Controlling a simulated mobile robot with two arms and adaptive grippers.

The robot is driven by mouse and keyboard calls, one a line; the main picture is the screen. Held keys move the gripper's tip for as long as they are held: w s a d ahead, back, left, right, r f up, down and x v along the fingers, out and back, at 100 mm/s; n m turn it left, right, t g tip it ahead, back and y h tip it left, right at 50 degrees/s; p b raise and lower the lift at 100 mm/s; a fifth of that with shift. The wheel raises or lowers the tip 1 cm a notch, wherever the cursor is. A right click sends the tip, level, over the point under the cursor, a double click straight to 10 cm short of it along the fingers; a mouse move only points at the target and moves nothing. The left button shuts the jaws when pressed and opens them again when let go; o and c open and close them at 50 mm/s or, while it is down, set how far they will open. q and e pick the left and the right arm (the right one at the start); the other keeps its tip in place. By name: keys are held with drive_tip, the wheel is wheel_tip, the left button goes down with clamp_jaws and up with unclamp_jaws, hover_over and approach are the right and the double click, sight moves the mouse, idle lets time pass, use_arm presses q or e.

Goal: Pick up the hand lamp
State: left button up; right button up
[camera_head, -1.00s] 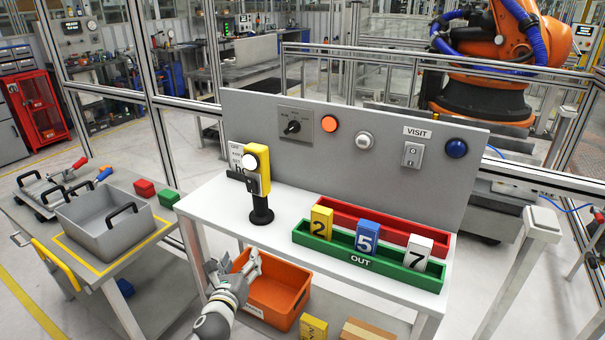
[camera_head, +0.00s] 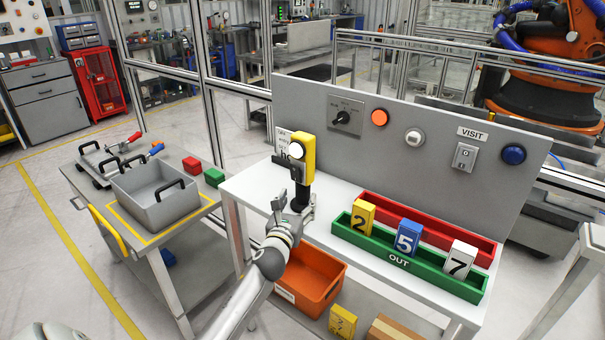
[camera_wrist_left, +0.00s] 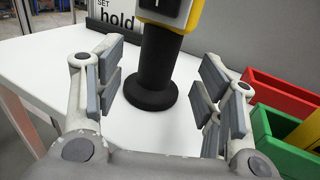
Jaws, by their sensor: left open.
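The hand lamp (camera_head: 302,160) stands upright on the white table, with a yellow head, a pale round lens and a black handle on a round black base. In the left wrist view its black handle (camera_wrist_left: 160,62) and base stand just ahead, between my spread fingers. The upper part of its head is cut off there. My left gripper (camera_head: 293,203) is open and empty at the table's front left, in front of the handle. It also shows in the left wrist view (camera_wrist_left: 158,98), with no finger seen touching the lamp. My right gripper is not in view.
The grey panel (camera_head: 420,185) rises behind the lamp. An orange bin (camera_head: 325,290) sits below the table's front. A cart (camera_head: 95,190) with a grey box stands left.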

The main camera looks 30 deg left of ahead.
sight(301, 194)
use_arm(q)
drive_tip(key=shift+x, duration=2)
drive_tip(key=shift+f, duration=0.1)
drive_tip(key=shift+c, duration=0.4)
drive_tip(key=c, duration=1.2)
clamp_jaws()
